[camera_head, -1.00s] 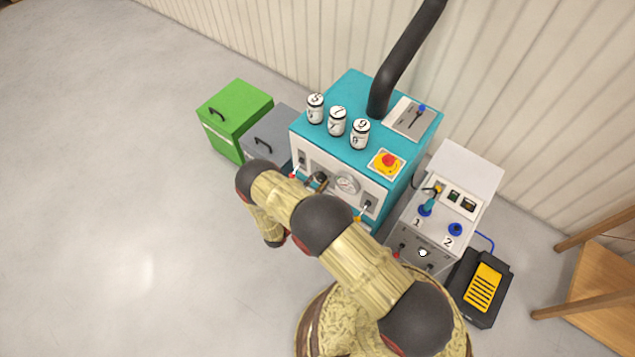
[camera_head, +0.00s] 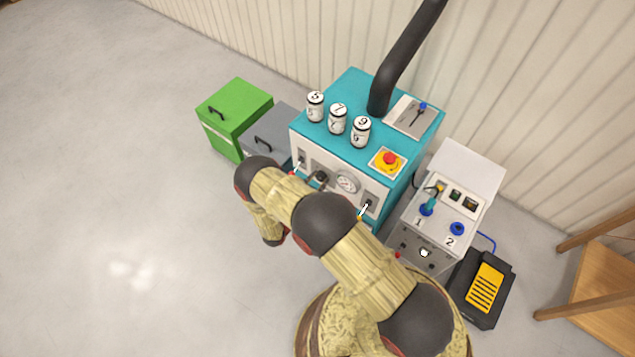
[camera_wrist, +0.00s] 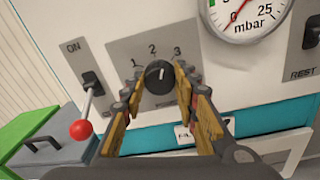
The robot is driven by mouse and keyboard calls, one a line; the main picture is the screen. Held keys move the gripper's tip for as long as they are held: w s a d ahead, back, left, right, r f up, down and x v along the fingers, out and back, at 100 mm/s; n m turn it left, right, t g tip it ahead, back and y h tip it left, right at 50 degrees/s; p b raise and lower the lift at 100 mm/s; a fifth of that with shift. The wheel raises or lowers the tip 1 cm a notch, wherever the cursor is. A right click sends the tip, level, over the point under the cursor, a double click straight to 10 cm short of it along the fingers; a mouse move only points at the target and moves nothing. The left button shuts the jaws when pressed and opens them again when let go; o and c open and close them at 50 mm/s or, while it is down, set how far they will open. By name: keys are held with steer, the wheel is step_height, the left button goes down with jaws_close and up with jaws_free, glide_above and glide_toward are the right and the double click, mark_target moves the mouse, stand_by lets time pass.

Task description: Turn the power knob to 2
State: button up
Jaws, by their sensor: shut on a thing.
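The power knob (camera_wrist: 159,77) is a round black dial on a grey plate (camera_wrist: 120,52) with the numbers 1, 2 and 3 around it. Its white mark points roughly upward, seemingly between 2 and 3. My gripper (camera_wrist: 158,88) has one wood-coloured finger on each side of the knob and is shut on it. In the head view the knob (camera_head: 320,177) shows small on the front of the teal machine (camera_head: 350,115). My arm hides most of the gripper there.
A red-tipped ON lever (camera_wrist: 86,110) stands left of the knob, close to the left finger. A pressure gauge (camera_wrist: 245,12) is up to the right. Green (camera_head: 233,115) and grey (camera_head: 268,130) drawer boxes stand left of the machine, a control box (camera_head: 440,215) right. Open floor lies left.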

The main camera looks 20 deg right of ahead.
steer(key=n+b, duration=0.1)
steer(key=n, duration=0.3)
steer(key=shift+n, duration=0.3)
stand_by(0.3)
steer(key=o, duration=1.2)
steer(key=shift+c, duration=0.2)
steer(key=shift+a, duration=0.15)
steer(key=v, duration=1.1)
steer(key=shift+a, duration=0.4)
steer(key=shift+s+r, duration=0.1)
steer(key=shift+s, duration=0.05)
